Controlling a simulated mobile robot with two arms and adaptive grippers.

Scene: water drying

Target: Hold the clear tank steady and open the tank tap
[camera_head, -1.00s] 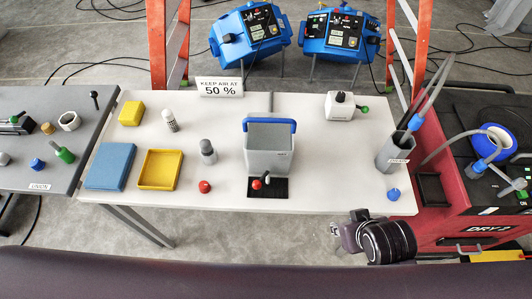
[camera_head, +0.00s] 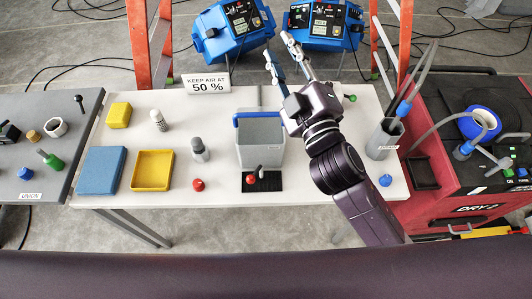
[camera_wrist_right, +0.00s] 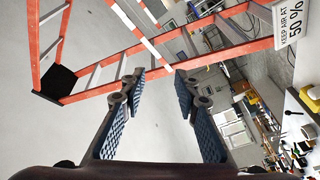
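My right gripper (camera_head: 281,52) is raised above the table's back right part, to the right of and beyond the tank, touching nothing. In the right wrist view its two padded fingers (camera_wrist_right: 153,92) are wide apart with nothing between. My left gripper is not in view.
A sign reading "KEEP AIR AT 50 %" (camera_head: 208,84) stands at the table's back. A yellow tray (camera_head: 153,170), blue block (camera_head: 102,169) and grey bottle (camera_head: 199,150) are left of the tank. A grey tube holder (camera_head: 383,139) stands at the right edge.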

